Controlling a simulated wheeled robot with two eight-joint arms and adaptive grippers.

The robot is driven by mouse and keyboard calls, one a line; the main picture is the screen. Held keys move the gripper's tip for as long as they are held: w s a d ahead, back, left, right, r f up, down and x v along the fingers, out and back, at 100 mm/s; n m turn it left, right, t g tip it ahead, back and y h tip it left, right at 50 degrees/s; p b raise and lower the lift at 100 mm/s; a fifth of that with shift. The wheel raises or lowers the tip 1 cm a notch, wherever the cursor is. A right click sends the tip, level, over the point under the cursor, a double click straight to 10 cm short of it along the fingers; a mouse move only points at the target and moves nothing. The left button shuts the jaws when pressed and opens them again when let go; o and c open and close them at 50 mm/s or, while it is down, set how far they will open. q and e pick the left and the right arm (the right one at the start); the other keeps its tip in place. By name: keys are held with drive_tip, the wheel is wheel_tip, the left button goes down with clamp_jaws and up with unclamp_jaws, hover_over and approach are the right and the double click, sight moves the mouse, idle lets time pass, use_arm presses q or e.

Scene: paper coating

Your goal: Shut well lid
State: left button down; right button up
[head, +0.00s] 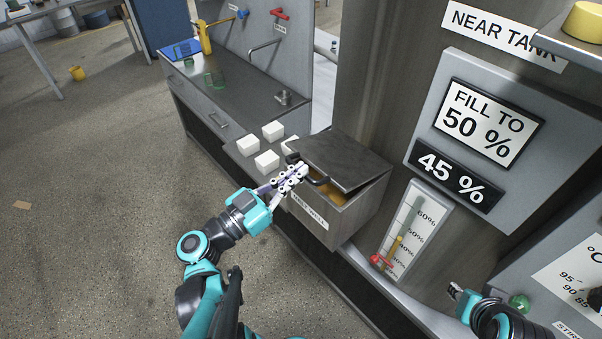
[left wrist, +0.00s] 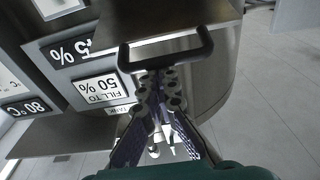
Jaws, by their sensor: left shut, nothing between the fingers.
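The well lid (head: 345,158) is a dark grey plate on the well box (head: 318,222). It is tilted, its front edge raised, and an orange-brown inside shows through the gap. A black bar handle (head: 316,181) is on its front edge; the handle also crosses the left wrist view (left wrist: 166,50). My left gripper (head: 296,174) is at the front of the lid beside the handle, fingers together and empty. In the left wrist view its fingertips (left wrist: 158,78) are just below the handle; contact is unclear.
Several white blocks (head: 267,161) lie on the counter left of the well. A tank gauge (head: 411,232) with a red-handled valve (head: 378,261) stands to the right. A panel (head: 461,180) reads 45 %. Open floor lies at left.

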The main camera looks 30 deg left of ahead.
wheel_tip(320, 180, down, 9)
drive_tip(key=b, duration=0.8)
drive_tip(key=shift+s, duration=0.35)
drive_tip(key=shift+d, duration=0.1)
drive_tip(key=shift+f, duration=0.1)
